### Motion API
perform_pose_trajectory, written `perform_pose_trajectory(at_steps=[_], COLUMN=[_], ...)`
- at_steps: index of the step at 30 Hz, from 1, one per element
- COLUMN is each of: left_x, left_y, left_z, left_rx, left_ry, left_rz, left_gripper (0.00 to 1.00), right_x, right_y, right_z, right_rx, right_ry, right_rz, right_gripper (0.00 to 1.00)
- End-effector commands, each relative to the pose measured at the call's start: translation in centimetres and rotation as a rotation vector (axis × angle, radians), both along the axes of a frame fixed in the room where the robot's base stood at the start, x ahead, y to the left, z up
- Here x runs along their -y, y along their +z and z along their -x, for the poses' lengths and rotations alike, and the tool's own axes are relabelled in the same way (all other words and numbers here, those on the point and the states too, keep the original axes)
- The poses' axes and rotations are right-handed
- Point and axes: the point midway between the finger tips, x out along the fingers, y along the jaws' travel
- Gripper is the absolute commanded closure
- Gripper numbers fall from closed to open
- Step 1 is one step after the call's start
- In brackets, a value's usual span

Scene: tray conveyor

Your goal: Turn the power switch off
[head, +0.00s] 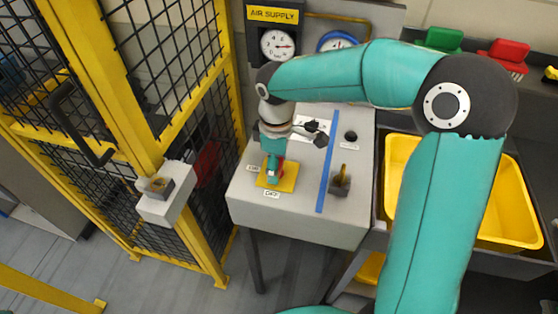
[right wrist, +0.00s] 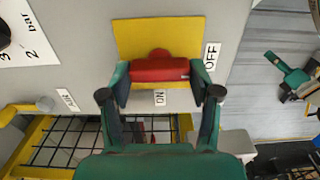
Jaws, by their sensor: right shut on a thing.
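The power switch is a red handle (right wrist: 155,70) on a yellow plate (right wrist: 190,30), with an ON label (right wrist: 159,98) below it and an OFF label (right wrist: 211,56) to its right in the right wrist view. My right gripper (right wrist: 161,76) is shut on the handle, one finger at each end. In the head view my right gripper (head: 273,168) reaches down onto the plate (head: 290,173) and hides most of the handle. A teal part (right wrist: 290,80), possibly my left gripper, shows small at the right of the right wrist view; its jaws are unclear.
The switch sits on a grey console (head: 300,218) with a blue stripe (head: 327,165) and a second small lever (head: 341,180) to the right. A yellow mesh fence (head: 140,130) with a latch box (head: 165,200) stands left. A yellow bin (head: 398,150) is right. Gauges (head: 278,43) are behind.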

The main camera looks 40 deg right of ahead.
Motion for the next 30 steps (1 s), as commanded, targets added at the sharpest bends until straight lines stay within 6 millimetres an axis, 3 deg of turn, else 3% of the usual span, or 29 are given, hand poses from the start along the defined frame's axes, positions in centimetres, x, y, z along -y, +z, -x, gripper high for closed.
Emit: perform_pose_trajectory(at_steps=[12,13,17,30], left_x=[0.00,0.00,0.00,0.00], left_y=[0.00,0.00,0.00,0.06], left_z=[0.00,0.00,0.00,0.00], left_rx=[0.000,0.000,0.000,0.000], left_ry=[0.000,0.000,0.000,0.000], left_rz=[0.000,0.000,0.000,0.000], left_gripper=[0.60,0.60,0.60,0.60], right_x=[0.28,0.28,0.23,0.12], right_y=[-0.11,-0.11,-0.07,0.53], right_z=[0.21,0.21,0.14,-0.04], right_rx=[-0.008,-0.008,-0.005,0.001], right_ry=[0.012,0.012,0.011,0.008], right_rz=[0.007,0.007,0.006,0.003], right_gripper=[0.72,0.36,0.14,0.12])
